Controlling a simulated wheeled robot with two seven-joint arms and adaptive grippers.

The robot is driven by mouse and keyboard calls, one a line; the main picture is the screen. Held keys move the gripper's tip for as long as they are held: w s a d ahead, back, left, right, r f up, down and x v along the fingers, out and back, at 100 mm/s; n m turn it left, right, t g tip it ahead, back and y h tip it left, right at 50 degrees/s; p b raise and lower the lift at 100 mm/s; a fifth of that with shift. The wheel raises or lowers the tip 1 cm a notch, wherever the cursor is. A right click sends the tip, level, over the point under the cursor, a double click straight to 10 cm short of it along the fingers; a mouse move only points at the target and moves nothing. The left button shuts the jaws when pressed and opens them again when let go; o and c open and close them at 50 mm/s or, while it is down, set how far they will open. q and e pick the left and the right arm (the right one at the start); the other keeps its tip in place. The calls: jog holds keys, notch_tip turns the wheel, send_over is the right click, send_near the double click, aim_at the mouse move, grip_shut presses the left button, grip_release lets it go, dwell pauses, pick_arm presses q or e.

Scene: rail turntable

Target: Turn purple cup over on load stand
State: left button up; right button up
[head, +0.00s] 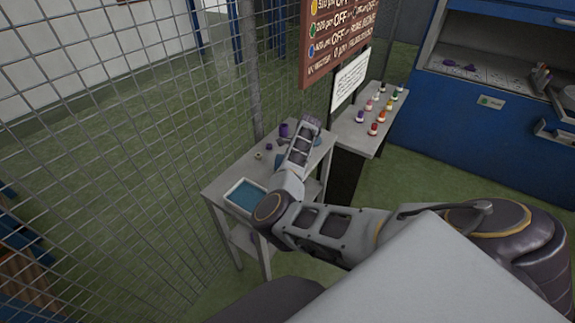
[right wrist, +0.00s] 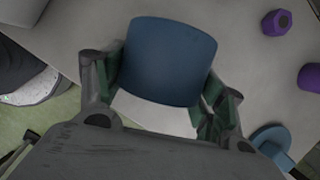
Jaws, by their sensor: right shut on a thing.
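In the head view a purple, cup-like thing (head: 284,130) stands near the far edge of a grey stand (head: 220,184). In the right wrist view a purple piece with a dark round centre (right wrist: 277,22) and a purple rounded piece (right wrist: 310,77) sit at the right; I cannot tell which is the cup. My right gripper (right wrist: 165,75) is shut on a blue, rounded block-like thing (right wrist: 168,60), apart from both purple pieces. In the head view my right arm reaches over the stand and hides part of its top. My left gripper is not in view.
A blue-lined tray (head: 245,195) lies at the stand's near left corner. A blue round piece (right wrist: 270,137) is right of my right gripper. A side table (head: 352,128) holds several small coloured bottles. A wire fence (head: 150,150) runs along the left.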

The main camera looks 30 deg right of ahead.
jog(key=shift+f, duration=0.25)
jog(key=o, duration=1.2)
jog(key=shift+o, duration=0.2)
jog(key=shift+r, duration=0.1)
jog(key=v, duration=1.1)
jog(key=shift+r, duration=0.4)
jog(key=shift+s+d, duration=0.2)
